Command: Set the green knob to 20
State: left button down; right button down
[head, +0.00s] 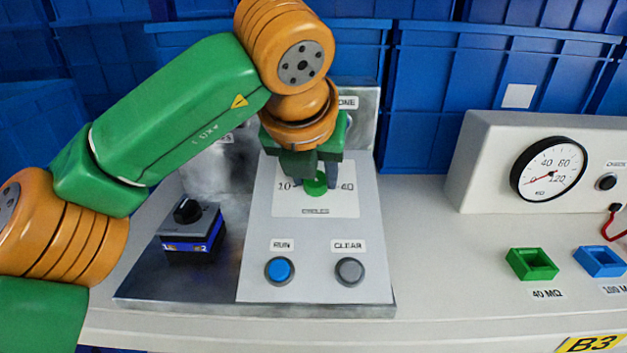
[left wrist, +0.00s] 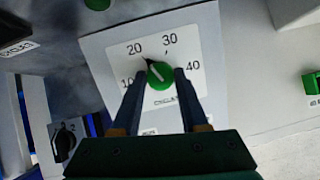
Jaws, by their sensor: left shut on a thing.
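The green knob (head: 315,187) sits on the dial plate of the grey control box, with 10 and 40 showing beside it. The left wrist view shows the knob (left wrist: 160,76) inside a scale of 10, 20, 30 and 40. Its white line points up and left, roughly toward the 20 (left wrist: 135,50). My left gripper (head: 317,180) reaches down from above, one finger on each side of the knob, shut on it. In the head view the gripper hides the upper scale and part of the knob. My right gripper is not in view.
Below the dial are a blue RUN button (head: 280,270) and a grey CLEAR button (head: 350,271). A small black rotary switch (head: 188,211) stands left of the box. A gauge (head: 548,169) and green (head: 531,264) and blue (head: 600,261) sockets are to the right. Blue crates stand behind.

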pick_arm(q)
jog(key=shift+n, duration=0.6)
jog(key=c, duration=0.7)
grip_release()
jog(key=v, duration=0.7)
jog(key=shift+d, duration=0.1)
